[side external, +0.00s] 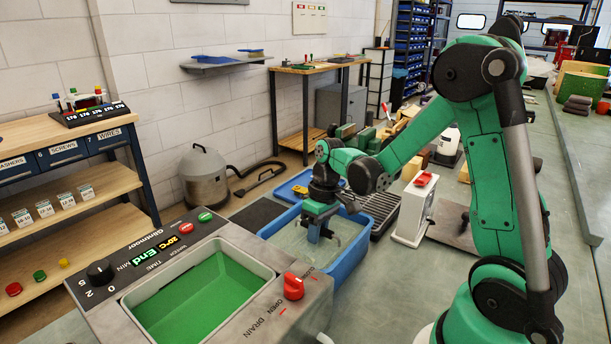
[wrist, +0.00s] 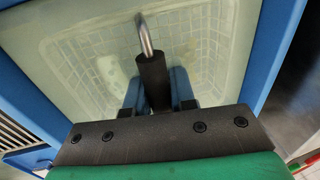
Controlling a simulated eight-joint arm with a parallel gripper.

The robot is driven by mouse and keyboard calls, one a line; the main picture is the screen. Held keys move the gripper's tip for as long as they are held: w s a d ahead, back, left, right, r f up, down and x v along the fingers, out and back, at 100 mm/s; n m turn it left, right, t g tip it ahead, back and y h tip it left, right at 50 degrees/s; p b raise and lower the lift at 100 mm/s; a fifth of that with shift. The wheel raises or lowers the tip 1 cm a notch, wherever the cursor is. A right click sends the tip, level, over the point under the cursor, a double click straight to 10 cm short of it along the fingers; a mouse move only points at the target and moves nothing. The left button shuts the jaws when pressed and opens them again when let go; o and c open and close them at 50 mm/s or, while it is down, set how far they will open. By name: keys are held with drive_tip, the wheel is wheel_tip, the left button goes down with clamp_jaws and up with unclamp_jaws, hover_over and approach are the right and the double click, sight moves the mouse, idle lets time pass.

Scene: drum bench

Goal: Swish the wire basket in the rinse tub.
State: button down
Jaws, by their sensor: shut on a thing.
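The blue rinse tub (side external: 352,260) holds pale, clear liquid and stands on the floor behind the green-filled machine. My gripper (side external: 314,236) points down inside the tub's outline. In the wrist view, my gripper (wrist: 156,88) is shut on the black grip of the basket handle (wrist: 150,72), whose bent metal rod runs up in the picture. The pale wire basket (wrist: 205,50) shows as a grid below the handle, inside the tub's blue rim (wrist: 268,45). It looks to be in the liquid; its exact depth cannot be told. In the side view, the basket is too small and covered to make out clearly.
The grey machine with a green-filled basin (side external: 200,300) and red drain knob (side external: 293,286) stands in front of the tub. A dark ridged tray (side external: 384,213) and a white box with a red top (side external: 412,208) are to its right. A grey vacuum (side external: 208,180) stands behind left.

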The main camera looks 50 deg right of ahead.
drive_tip(key=shift+r, duration=5.05)
